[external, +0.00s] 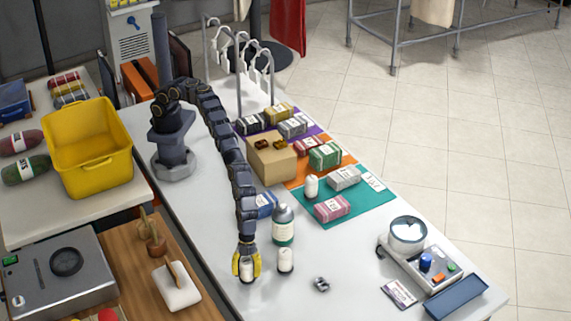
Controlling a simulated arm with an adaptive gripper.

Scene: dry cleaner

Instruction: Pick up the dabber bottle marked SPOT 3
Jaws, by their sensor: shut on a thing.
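My gripper (247,270), with yellow fingers, points down at the front of the white table. It is shut on a small white bottle (246,274), with a finger on each side. I cannot tell whether this bottle touches the table. A similar white bottle (286,261) stands upright just to the right, apart from the gripper. A third white bottle (311,187) stands on the teal mat further back. The marks on all these bottles are too small to read, so I cannot tell which is SPOT 3.
A larger grey-capped bottle (283,226) stands close behind the second white bottle. A small metal object (321,285) lies to the right. Wrapped bundles lie on coloured mats behind, near a cardboard box (271,162). A scale (408,240) and blue tray (457,297) are at right.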

